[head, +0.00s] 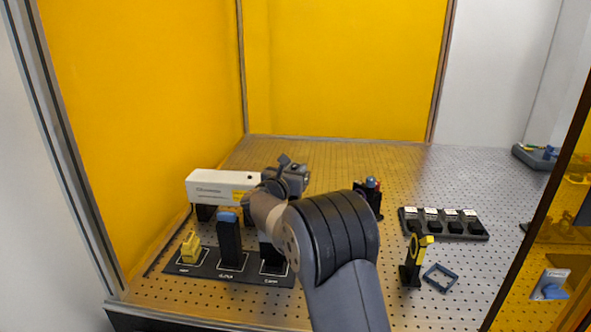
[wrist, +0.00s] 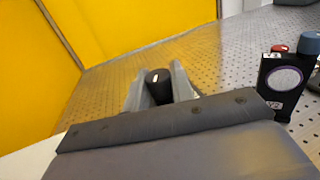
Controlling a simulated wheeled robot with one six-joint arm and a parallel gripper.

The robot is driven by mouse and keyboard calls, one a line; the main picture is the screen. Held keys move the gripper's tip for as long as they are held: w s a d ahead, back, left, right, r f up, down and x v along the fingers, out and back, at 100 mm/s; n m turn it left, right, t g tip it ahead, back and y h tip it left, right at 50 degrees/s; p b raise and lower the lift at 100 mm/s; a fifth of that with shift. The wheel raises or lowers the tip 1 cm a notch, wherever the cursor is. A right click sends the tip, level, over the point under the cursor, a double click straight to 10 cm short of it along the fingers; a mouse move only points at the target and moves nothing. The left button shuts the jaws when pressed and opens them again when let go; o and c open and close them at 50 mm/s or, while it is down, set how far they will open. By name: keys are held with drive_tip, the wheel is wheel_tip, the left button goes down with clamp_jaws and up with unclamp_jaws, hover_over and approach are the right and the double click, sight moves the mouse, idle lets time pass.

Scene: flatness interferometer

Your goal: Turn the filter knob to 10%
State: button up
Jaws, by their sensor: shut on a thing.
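My gripper (wrist: 158,90) is shut on the filter knob (wrist: 158,76), a black round-topped knob with a short white mark on its top. The knob sits between the two grey fingers in the wrist view. In the head view my gripper (head: 284,164) is at the right end of the white laser box (head: 215,184), and my wrist and arm hide the knob there. The percent markings around the knob cannot be read in either view.
On the perforated table (head: 340,300) a black plate at front left carries a yellow block (head: 190,247) and a blue-topped black post (head: 230,243). Right of my arm are a yellow-and-black mount (head: 414,262), a blue frame (head: 440,278) and a black rack (head: 444,233). Yellow panels stand behind and left.

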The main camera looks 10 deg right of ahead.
sight(296, 165)
drive_tip(key=shift+m+g+h, duration=0.6)
drive_tip(key=shift+h, duration=0.2)
clamp_jaws()
drive_tip(key=o, duration=0.9)
unclamp_jaws()
drive_tip(key=shift+r, duration=0.1)
wheel_tip(296, 165, up, 10)
drive_tip(key=shift+f, duration=0.1)
drive_tip(key=shift+o, duration=0.4)
